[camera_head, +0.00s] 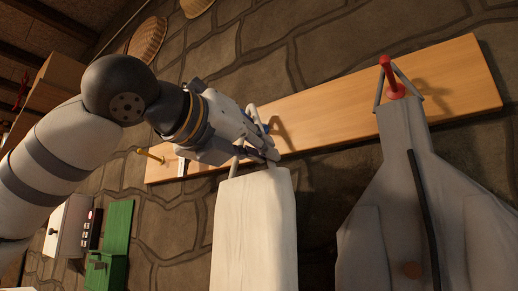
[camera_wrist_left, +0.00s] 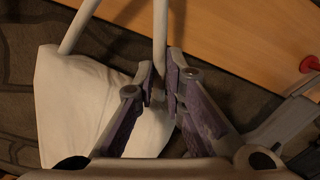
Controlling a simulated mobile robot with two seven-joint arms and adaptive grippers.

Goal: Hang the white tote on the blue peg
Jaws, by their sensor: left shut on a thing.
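The white tote (camera_head: 253,230) hangs upright below my left gripper (camera_head: 268,152), in front of the lower edge of the wooden peg board. My left gripper is shut on one strand of the tote's pale handle. In the left wrist view, the tote (camera_wrist_left: 75,105) is at the left, and the handle (camera_wrist_left: 160,35) rises from between the fingers (camera_wrist_left: 160,92). A small bit of the blue peg (camera_head: 267,128) shows behind the gripper; the rest is hidden. I cannot tell whether the handle loop is around the peg. My right gripper is not in view.
A green box (camera_head: 110,240) and a white box (camera_head: 68,232) are at lower left.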

